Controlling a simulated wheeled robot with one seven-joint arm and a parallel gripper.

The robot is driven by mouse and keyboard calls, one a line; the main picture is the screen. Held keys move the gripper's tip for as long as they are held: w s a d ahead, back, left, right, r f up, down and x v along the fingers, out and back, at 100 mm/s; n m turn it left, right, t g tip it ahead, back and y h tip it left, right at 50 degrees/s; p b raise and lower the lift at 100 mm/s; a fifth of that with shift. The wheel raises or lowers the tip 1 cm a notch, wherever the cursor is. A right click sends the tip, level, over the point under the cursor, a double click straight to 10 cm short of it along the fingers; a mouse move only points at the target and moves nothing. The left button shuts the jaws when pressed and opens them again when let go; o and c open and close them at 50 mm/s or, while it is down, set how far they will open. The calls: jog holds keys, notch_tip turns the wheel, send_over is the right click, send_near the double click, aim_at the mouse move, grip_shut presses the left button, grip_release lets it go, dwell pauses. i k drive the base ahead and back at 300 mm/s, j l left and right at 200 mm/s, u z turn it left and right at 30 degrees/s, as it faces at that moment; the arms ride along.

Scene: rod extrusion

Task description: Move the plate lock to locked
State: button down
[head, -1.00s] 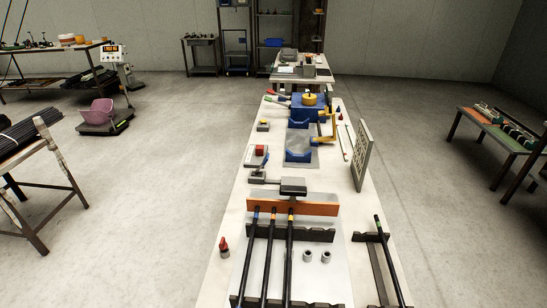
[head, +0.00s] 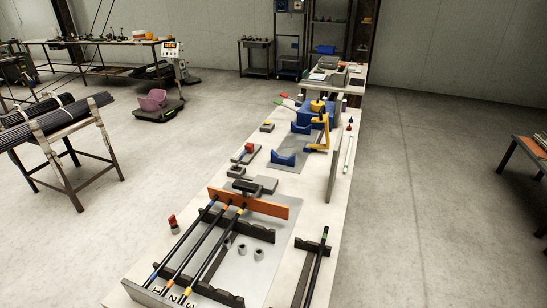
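No part is labelled as the plate lock, so I cannot tell for sure which one it is. A small base with a red-topped lever (head: 248,149) stands on the left side of the long table; its setting is too small to read. A blue fixture (head: 316,112) with a yellow upright arm (head: 325,135) stands farther back, with blue cradles (head: 283,159) on a grey plate (head: 291,171) before it. A thin upright plate (head: 333,168) stands at the table's right side, seen nearly edge-on. My gripper is not in view.
The long white table (head: 313,215) carries several dark rods on notched racks, an orange crossbar (head: 262,205) and small grey cylinders (head: 258,253). A rod stand (head: 60,125) is at left, a bench (head: 530,160) at right. The floor (head: 430,200) right of the table is clear.

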aim_at(243, 155)
jog(key=i+l, duration=0.1)
jog(key=l, duration=0.25)
jog(key=i+l, duration=0.1)
jog(key=l, duration=0.25)
jog(key=i+l+u, duration=0.1)
jog(key=l, duration=0.25)
jog(key=i+l, duration=0.15)
jog(key=l, duration=0.25)
jog(key=i+l+u, duration=0.1)
jog(key=i, duration=0.4)
jog(key=i+l+u, duration=0.1)
jog(key=i+l, duration=0.2)
jog(key=i, duration=0.15)
